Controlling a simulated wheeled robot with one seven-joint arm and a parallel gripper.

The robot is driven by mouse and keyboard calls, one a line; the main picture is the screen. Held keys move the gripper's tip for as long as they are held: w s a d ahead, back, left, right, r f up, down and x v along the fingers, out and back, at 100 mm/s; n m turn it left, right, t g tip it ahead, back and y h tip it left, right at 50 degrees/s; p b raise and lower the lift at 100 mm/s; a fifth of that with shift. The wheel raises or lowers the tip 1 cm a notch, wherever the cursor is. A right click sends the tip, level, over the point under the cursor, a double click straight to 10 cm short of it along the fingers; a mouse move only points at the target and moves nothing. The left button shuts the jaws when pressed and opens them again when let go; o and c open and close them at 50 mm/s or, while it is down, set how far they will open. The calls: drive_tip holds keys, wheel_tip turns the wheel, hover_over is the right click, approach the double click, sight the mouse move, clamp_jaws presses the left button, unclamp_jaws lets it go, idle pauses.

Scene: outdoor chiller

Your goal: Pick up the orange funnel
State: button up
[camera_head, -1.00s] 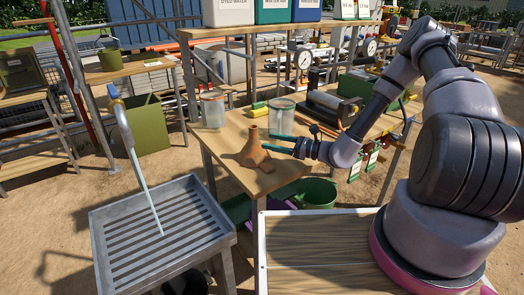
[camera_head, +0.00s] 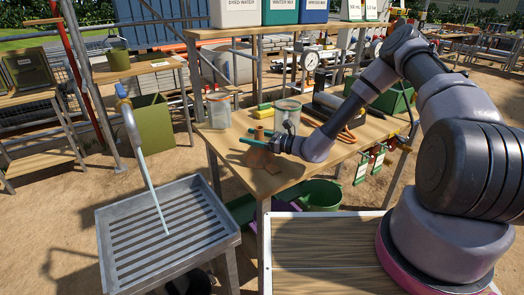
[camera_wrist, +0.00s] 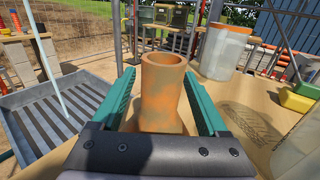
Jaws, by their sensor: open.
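The orange funnel (camera_wrist: 162,95) stands on the wooden table with its narrow spout up. In the wrist view it is between the two green fingers of my gripper (camera_wrist: 160,100), with a gap visible on at least the left side. In the head view the funnel (camera_head: 259,134) is partly hidden behind my gripper (camera_head: 258,143), whose fingers reach across it from the right. My gripper is open. The funnel's wide lower part is hidden by the gripper body in the wrist view.
Clear containers (camera_head: 218,108) (camera_head: 287,112) stand behind the funnel on the wooden table (camera_head: 235,168). A yellow-and-green object (camera_wrist: 299,97) lies to the right in the wrist view. A slatted metal sink (camera_head: 165,235) stands left of the table. Bare wood lies in front of the funnel.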

clamp_jaws()
drive_tip(key=shift+r, duration=0.15)
wheel_tip(320, 180, up, 10)
idle(0.6)
drive_tip(key=c, duration=1.1)
unclamp_jaws()
clamp_jaws()
